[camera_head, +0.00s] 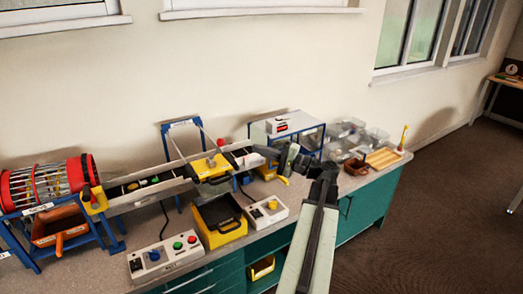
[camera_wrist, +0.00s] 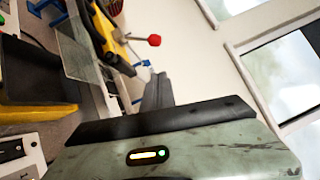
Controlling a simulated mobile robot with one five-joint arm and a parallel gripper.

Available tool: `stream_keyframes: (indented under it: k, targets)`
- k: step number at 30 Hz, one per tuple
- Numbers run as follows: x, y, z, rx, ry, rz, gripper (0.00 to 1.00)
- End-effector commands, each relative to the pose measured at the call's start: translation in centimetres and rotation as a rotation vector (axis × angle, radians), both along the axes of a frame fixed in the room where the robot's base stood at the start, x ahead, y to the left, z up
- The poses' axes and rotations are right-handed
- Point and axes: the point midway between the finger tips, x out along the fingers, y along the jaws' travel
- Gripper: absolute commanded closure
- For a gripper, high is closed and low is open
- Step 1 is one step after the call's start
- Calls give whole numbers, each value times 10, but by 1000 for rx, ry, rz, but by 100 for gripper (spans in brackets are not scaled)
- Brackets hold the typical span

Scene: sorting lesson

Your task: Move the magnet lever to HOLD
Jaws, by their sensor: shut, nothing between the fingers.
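The magnet lever appears to be the thin rod with a red knob (camera_head: 221,142) at the yellow housing (camera_head: 212,166) on the sloping chute. The red knob also shows in the wrist view (camera_wrist: 154,40), on a short rod beside a yellow part. I cannot read any HOLD marking or tell the lever's setting.
A yellow-and-black bin (camera_head: 222,222) stands under the chute. A red drum (camera_head: 50,185) is at left. A blue-framed box (camera_head: 290,130) and clear trays (camera_head: 350,135) stand behind and right.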

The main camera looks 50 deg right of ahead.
Motion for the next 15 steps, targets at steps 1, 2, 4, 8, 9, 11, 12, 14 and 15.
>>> stream_keyframes:
  k: [1,2,4,8,9,11,12,14,15]
  targets:
    - [12,4,4,0,1,3,100]
    - [18,5,5,1,0,3,100]
    - [33,8,7,1,0,3,100]
    - [59,14,10,1,0,1,100]
    - [61,23,13,1,0,1,100]
    - [65,32,15,1,0,0,100]
    - [68,36,16,1,0,0,100]
    - [71,41,17,1,0,0,100]
    - [73,43,17,1,0,0,100]
